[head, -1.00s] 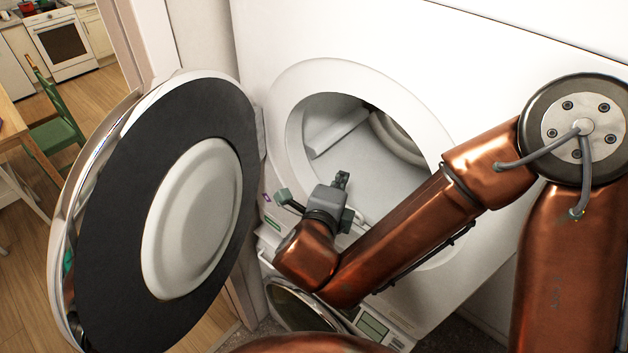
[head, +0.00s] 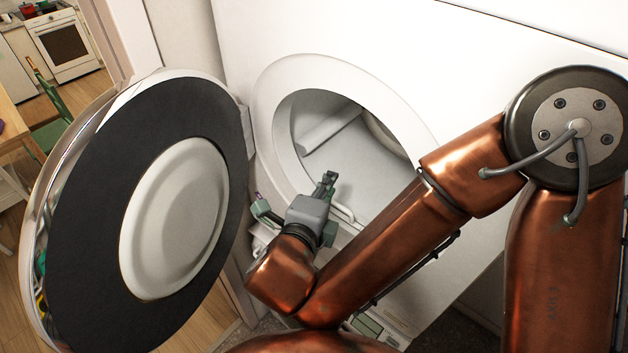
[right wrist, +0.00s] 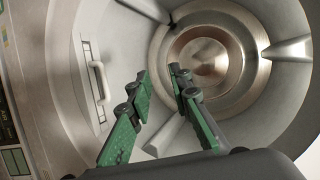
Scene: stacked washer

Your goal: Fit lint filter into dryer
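The dryer's round opening (head: 280,150) is uncovered, with the pale drum inside. A pale handle (head: 342,212), apparently the lint filter's, shows at the lower lip of the opening. In the right wrist view the handle (right wrist: 100,83) stands at a narrow slot outline, left of my fingers; the filter body is hidden and I cannot tell how deep it sits. My right gripper (head: 328,180) is at the mouth of the drum, beside the handle and apart from it. In the right wrist view its two green-padded fingers (right wrist: 160,73) have an empty gap between them. My left gripper is out of view.
The open round door (head: 75,200) fills the left side, close to my right gripper. A control panel (right wrist: 15,145) lies below the opening. The drum (right wrist: 255,75) is empty where visible. A green chair (head: 50,132) stands far left.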

